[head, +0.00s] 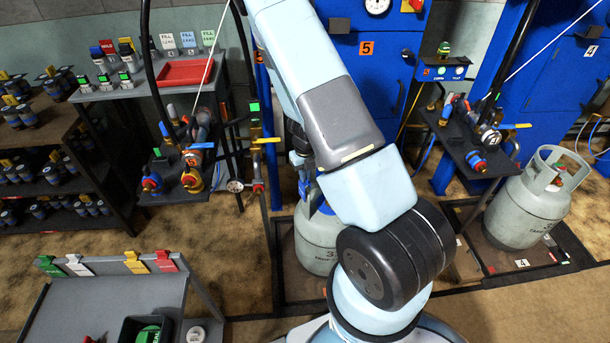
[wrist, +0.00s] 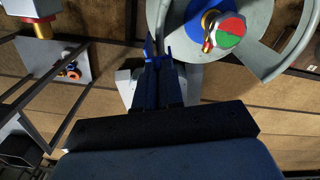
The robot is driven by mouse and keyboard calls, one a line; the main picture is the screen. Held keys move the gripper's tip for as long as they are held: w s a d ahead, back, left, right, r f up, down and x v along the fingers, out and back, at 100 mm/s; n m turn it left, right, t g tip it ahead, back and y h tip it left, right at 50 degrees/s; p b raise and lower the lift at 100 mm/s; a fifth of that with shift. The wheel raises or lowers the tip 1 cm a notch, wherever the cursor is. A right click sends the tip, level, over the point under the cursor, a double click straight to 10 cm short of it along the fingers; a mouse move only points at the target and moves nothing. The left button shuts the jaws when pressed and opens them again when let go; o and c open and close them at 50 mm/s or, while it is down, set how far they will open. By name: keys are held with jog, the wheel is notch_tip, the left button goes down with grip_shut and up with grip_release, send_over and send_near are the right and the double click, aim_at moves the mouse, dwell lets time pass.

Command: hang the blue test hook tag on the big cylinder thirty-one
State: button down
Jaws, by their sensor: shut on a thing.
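The big grey cylinder (head: 314,248) stands on the middle scale behind my arm. A "3" shows on its side and the rest of its number is hidden. In the wrist view its top carries a pale collar ring (wrist: 262,62) around a blue fitting with a red, green and white disc (wrist: 228,33). My gripper (wrist: 160,58) is shut on the blue tag (wrist: 150,46), a narrow dark blue shape at the fingertips. They are beside the collar's left edge. I cannot tell if the tag touches the collar. In the head view my arm mostly hides the gripper.
A second grey cylinder (head: 530,205) stands on the right scale. Green, white, yellow and red tags hang on a grey stand (head: 105,290) at front left. A valve shelf (head: 185,188) stands left of the middle scale, and another (head: 475,140) juts out at right.

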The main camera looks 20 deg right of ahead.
jog(key=shift+f, duration=0.95)
jog(key=shift+f, duration=0.35)
jog(key=shift+f, duration=0.7)
jog(key=c, duration=1.2)
grip_release()
jog(key=shift+r, duration=0.15)
jog(key=shift+r, duration=3.65)
